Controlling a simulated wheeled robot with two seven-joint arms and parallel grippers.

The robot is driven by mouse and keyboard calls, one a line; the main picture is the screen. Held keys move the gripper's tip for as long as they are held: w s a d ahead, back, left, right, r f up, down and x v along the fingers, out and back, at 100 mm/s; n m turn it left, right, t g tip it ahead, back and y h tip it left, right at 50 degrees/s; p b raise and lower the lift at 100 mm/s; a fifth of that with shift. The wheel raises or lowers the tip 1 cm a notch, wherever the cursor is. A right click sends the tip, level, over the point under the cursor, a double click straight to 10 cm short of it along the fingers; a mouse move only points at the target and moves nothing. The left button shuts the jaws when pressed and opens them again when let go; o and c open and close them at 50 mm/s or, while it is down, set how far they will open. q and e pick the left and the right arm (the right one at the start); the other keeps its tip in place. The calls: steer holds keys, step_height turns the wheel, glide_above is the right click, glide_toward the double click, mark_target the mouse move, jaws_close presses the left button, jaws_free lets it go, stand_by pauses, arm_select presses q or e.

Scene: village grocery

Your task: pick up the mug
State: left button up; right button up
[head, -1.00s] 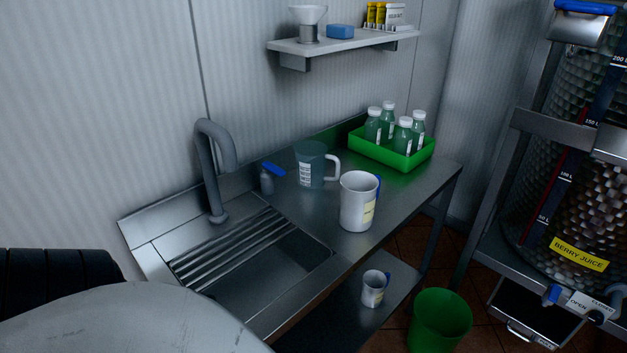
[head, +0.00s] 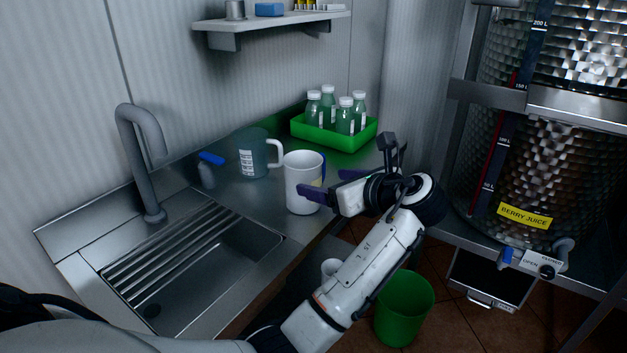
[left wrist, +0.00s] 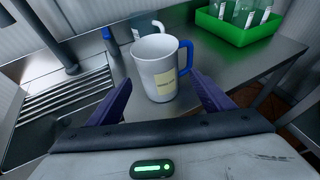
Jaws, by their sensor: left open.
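A white mug (head: 300,180) with a blue handle and a pale yellow label stands upright on the steel counter. It also shows in the left wrist view (left wrist: 155,68), its handle to the right. My left gripper (head: 321,182) is open and empty, just right of the mug in the head view. One purple finger overlaps the mug's lower right side there. In the left wrist view the fingers (left wrist: 160,82) point towards the mug, one to each side of its lower part. I cannot tell whether they touch it. My right gripper is out of view.
A grey measuring jug (head: 252,155) stands close behind the mug. A green tray (head: 334,139) with several bottles is at the counter's back. A sink (head: 190,262) and tap (head: 146,165) are left.

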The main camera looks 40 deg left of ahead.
mark_target(313, 180)
arm_select(q)
steer(key=shift+s+a, duration=0.1)
steer(key=shift+a, duration=0.35)
steer(key=x, duration=0.3)
steer(key=shift+a+f, duration=0.2)
steer(key=shift+a, duration=0.1)
steer(key=x, duration=0.6)
steer(key=shift+r+b, duration=0.2)
steer(key=shift+b, duration=0.2)
steer(key=shift+c, duration=0.2)
steer(key=c, duration=0.7)
steer(key=shift+c, duration=1.3)
steer(key=shift+r, duration=0.15)
